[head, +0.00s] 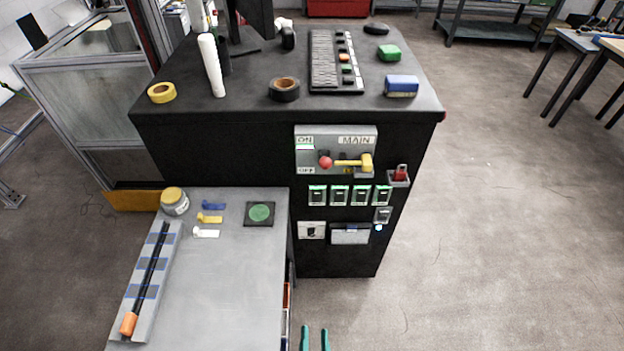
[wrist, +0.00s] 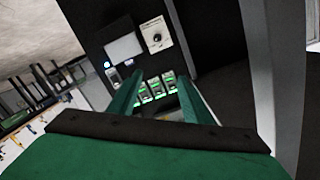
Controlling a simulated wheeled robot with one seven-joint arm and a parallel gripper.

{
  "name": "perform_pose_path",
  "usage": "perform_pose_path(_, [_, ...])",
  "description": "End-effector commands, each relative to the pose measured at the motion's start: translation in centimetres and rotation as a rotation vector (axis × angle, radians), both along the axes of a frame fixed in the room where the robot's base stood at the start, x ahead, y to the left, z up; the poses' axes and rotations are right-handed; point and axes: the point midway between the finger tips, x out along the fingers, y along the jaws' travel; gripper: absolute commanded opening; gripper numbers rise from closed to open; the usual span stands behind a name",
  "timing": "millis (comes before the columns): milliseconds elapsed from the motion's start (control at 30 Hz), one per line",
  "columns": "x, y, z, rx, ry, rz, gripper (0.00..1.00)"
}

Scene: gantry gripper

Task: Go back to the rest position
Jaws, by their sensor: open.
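My gripper (head: 315,340) shows at the bottom edge of the head view as two green fingertips, apart with nothing between them. In the wrist view its two green fingers (wrist: 160,103) are also apart and empty, pointing toward the black cabinet. The black cabinet's front panel (head: 335,255) carries a row of several green-lit switches (head: 350,195). Above them is a MAIN lever with a red knob (head: 326,162) and a yellow handle (head: 355,162). The gripper is in front of the cabinet and touches nothing that I can see.
A grey side table (head: 220,285) stands left of the gripper, with a jar (head: 174,200), a green round button (head: 260,213) and an orange-handled rod (head: 148,275). The cabinet top holds tape rolls and a keyboard (head: 322,60). Open floor (head: 480,230) lies to the right.

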Motion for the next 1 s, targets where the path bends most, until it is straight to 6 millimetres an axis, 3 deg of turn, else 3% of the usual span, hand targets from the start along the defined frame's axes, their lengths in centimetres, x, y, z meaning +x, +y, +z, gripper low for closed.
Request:
perform_pose_path(100, [-3.6, 0.1, 3.2, -0.090, 0.026, 0.011, 0.45])
perform_pose_path(400, [-10.3, 0.4, 12.6, -0.317, 0.085, 0.033, 0.45])
perform_pose_path(700, [-13.8, 0.8, 21.7, -0.499, 0.133, 0.058, 0.45])
perform_pose_path(833, [-14.2, 0.8, 23.4, -0.533, 0.142, 0.066, 0.45])
perform_pose_path(1000, [-14.3, 0.8, 23.9, -0.544, 0.144, 0.067, 0.45])
